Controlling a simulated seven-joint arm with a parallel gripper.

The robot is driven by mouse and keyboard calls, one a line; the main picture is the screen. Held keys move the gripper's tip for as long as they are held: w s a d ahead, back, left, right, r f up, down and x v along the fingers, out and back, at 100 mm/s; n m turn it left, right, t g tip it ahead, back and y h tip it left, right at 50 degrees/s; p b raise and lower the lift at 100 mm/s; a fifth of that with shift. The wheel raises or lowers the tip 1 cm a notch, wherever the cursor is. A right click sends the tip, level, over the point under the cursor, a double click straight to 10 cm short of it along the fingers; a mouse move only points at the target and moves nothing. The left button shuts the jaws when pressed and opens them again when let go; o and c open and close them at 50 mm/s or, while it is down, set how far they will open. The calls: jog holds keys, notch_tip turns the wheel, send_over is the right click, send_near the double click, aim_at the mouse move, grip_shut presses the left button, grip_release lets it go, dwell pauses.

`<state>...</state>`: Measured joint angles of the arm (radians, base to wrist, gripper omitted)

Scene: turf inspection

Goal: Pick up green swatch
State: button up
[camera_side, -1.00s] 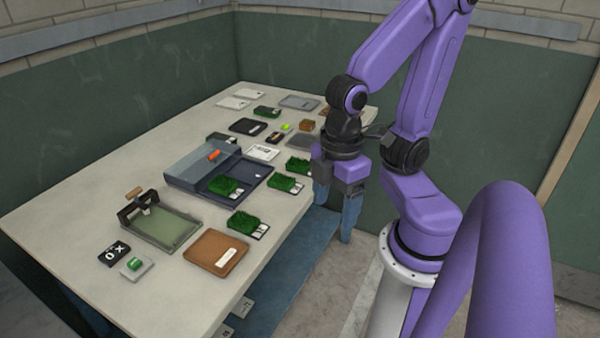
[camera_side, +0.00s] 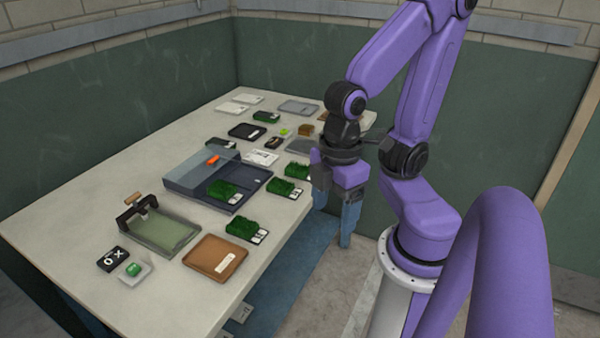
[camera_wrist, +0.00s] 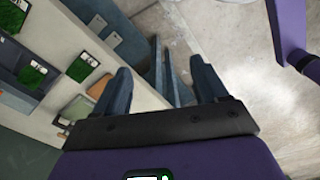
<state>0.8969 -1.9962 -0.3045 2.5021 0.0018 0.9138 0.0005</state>
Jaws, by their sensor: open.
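Several green turf swatches with white labels lie on the table. One green swatch (camera_side: 223,190) lies in the blue-grey tray (camera_side: 247,201). Others lie near the table's right edge: one front swatch (camera_side: 243,227), one middle swatch (camera_side: 282,186) and one by the gripper (camera_side: 297,170). Another lies farther back (camera_side: 264,116). In the wrist view, swatches show at the left, one at upper centre-left (camera_wrist: 82,67) and one lower left (camera_wrist: 33,75). My gripper (camera_side: 335,212) hangs just off the table's right edge, fingers down, open and empty. Both fingers also show in the wrist view (camera_wrist: 160,85).
A brown tray (camera_side: 205,265), a clamp-frame tray (camera_side: 172,240) and a green button on a white base (camera_side: 133,270) stand at the front. The table's left side is bare.

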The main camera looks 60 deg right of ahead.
dwell(0.4)
jog(key=o, duration=0.3)
